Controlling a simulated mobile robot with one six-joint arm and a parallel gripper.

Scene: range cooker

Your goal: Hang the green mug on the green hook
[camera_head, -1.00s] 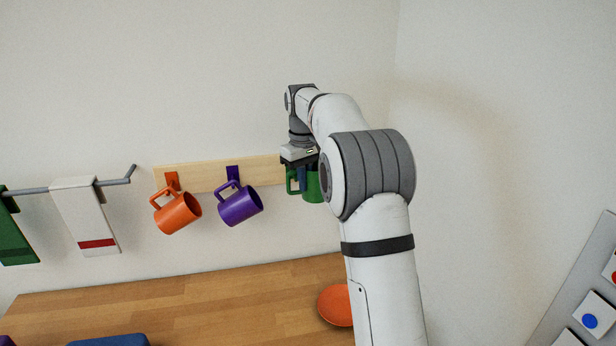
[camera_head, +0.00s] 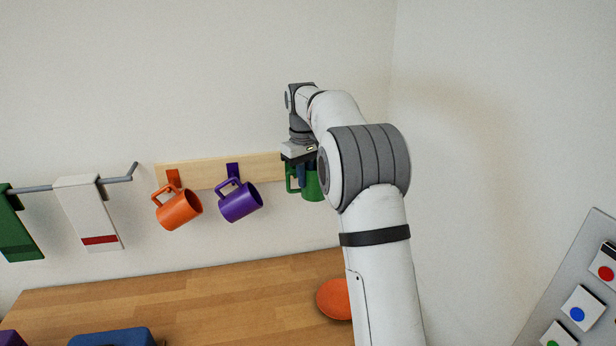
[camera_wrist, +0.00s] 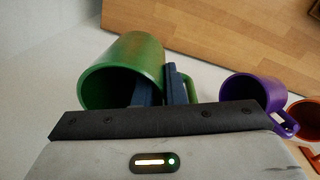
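The green mug (camera_head: 312,184) is up at the wall, at the right end of the visible wooden hook rail (camera_head: 208,173), partly behind my arm. My gripper (camera_wrist: 158,88) is shut on the mug's wall: in the wrist view one dark finger is inside the green mug (camera_wrist: 125,62) and the other is outside, between wall and handle. The mug's handle points left in the head view, toward the purple mug. The green hook is not visible; my gripper and arm cover that part of the rail.
An orange mug (camera_head: 178,209) and a purple mug (camera_head: 240,202) hang on same-coloured hooks to the left. A towel bar (camera_head: 118,180) with towels is further left. Below is a wooden counter (camera_head: 210,295) with an orange round object (camera_head: 334,299). A panel with coloured buttons (camera_head: 577,313) stands at right.

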